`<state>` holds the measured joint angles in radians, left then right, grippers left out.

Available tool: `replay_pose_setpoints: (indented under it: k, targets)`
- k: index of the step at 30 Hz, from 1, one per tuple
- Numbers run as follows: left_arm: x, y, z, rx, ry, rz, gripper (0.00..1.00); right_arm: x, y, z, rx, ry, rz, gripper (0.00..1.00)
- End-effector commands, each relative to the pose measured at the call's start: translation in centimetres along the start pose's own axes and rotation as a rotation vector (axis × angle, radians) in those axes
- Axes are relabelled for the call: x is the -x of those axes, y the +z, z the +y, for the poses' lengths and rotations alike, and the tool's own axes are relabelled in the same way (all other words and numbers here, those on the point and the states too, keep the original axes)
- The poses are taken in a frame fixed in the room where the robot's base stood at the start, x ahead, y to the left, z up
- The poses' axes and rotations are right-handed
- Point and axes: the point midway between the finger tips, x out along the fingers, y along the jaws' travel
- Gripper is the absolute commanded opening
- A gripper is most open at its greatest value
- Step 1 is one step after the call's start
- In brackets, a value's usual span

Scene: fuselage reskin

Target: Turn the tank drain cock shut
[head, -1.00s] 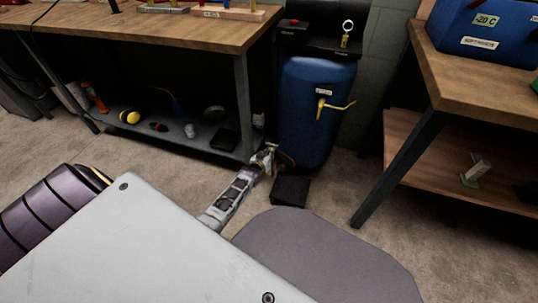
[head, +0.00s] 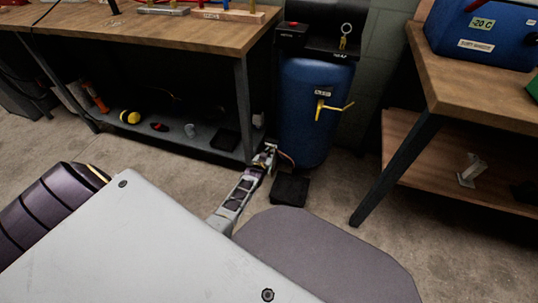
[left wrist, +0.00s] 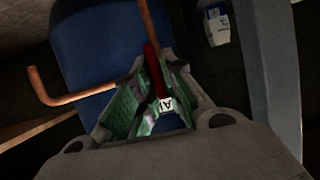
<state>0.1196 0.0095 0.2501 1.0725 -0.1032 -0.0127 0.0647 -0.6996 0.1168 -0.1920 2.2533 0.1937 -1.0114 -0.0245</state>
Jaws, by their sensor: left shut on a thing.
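The blue tank (head: 303,105) stands between two benches, and its body also fills the back of the left wrist view (left wrist: 95,45). My left gripper (head: 270,152) is low at the tank's lower left side. In the left wrist view my left gripper (left wrist: 151,65) has its green-padded fingers closed around a narrow red handle (left wrist: 157,76), which looks like the drain cock's lever. A white tag with black letters (left wrist: 166,103) shows between the fingers. The cock's body and how far it is turned are hidden. My right gripper is not in view.
A yellow lever (head: 325,108) sticks out of the tank's front. A bent copper-coloured pipe (left wrist: 65,98) lies left of the fingers. A dark block (head: 290,189) sits on the floor before the tank. The left bench (head: 215,38) and right bench (head: 470,85) flank it.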

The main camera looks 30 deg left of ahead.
Motion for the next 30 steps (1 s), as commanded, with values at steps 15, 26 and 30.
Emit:
replay_pose_setpoints:
  k: [15,26,30]
  targets:
    - [0.0,0.0,0.0,0.0,0.0,0.0,0.3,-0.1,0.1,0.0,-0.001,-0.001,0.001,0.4]
    - [1.2,0.1,0.0,0.0,0.0,-0.001,0.3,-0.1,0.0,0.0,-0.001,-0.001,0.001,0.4]
    - [2.1,0.1,0.0,0.0,0.001,-0.001,0.3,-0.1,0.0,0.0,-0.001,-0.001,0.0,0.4]
